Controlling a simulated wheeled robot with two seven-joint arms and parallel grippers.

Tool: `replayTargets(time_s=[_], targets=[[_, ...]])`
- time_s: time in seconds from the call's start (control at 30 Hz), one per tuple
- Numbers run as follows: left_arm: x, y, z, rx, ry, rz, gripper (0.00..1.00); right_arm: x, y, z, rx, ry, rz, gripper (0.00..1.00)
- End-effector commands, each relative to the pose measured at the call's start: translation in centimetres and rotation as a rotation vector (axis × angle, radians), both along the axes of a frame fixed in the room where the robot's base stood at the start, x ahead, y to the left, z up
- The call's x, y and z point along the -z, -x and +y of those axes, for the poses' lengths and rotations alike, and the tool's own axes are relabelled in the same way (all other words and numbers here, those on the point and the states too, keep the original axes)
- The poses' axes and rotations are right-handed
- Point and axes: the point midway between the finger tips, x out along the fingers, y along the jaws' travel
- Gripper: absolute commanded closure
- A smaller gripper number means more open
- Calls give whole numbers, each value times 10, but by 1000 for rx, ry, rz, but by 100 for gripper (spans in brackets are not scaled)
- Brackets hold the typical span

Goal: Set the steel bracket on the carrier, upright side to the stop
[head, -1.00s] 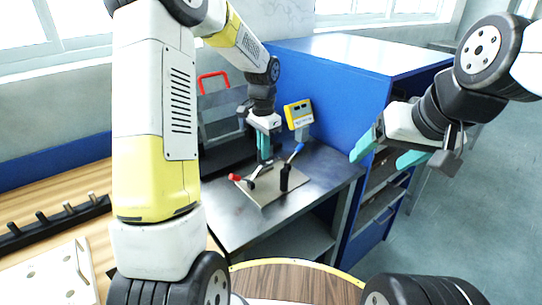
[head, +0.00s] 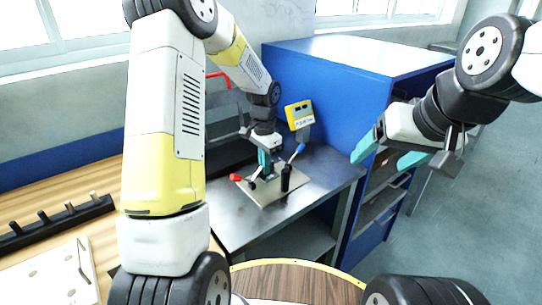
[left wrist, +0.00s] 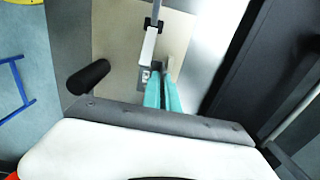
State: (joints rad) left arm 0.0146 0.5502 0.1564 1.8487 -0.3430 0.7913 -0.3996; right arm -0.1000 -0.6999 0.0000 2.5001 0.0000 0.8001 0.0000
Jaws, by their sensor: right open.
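My left gripper (head: 264,168) points down over a beige plate (head: 262,201) on a steel bench. In the left wrist view its teal fingers (left wrist: 162,80) are close together, with a thin grey piece between their tips. A small grey holed plate, seemingly the flat side of the steel bracket (left wrist: 144,80), shows just left of the tips, low over the beige plate. Whether it touches is unclear. No separate carrier or stop can be told apart; the fingers hide part of that spot. My right gripper (head: 390,155) is open and empty, in front of a blue cabinet.
A red-tipped handle (head: 236,177), a blue-tipped lever (head: 297,152) and a black post (head: 286,178) stand close around the left gripper. A yellow box (head: 299,115) stands behind. A black rack (head: 55,221) and white holed plate (head: 50,275) lie on the wooden bench at left.

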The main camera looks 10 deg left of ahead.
Motion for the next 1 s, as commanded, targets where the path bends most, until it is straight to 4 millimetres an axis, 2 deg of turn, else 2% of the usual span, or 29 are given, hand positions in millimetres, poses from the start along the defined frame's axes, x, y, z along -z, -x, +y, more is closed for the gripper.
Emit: replayTargets(time_s=[0.03,0.1,0.17,0.57,0.73,1.0], targets=[[8,2,0,0,1,8,100,0,0,0,0,0,0,24],[9,2,0,0,1,9,85,0,0,0,0,0,0,24],[10,3,0,0,1,11,75,0,0,0,0,0,0,24],[8,3,3,-2,-1,10,75,0,0,0,0,0,0,24],[-13,2,3,-2,-1,7,75,0,0,0,0,0,0,24],[-76,1,1,-1,1,4,75,0,0,0,0,0,0,24]])
